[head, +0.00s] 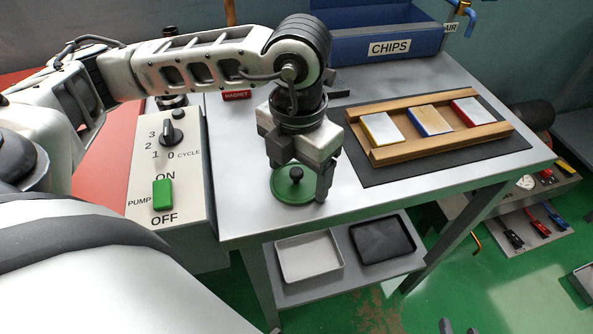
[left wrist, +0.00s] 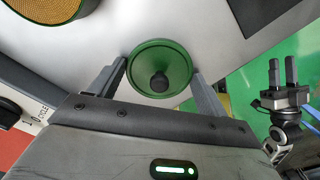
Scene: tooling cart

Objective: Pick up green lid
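The green lid (head: 292,187) is a round disc with a black knob, lying on the grey cart top near its front left edge. My left gripper (head: 305,184) points down over it, fingers spread. In the left wrist view the lid (left wrist: 160,54) shows between and beyond the two fingertips (left wrist: 160,75), with the knob between the fingers. I see no grip on the knob. My right gripper (head: 459,327) shows only its fingertips at the bottom edge of the head view. It also shows in the left wrist view (left wrist: 283,75), empty, fingers apart.
A control box (head: 185,190) with a green switch stands left of the cart. A wooden rack (head: 435,146) with colored-edged plates lies on a dark mat at right. A blue CHIPS bin (head: 350,48) stands at the back. A green-rimmed round object (left wrist: 75,8) shows in the left wrist view.

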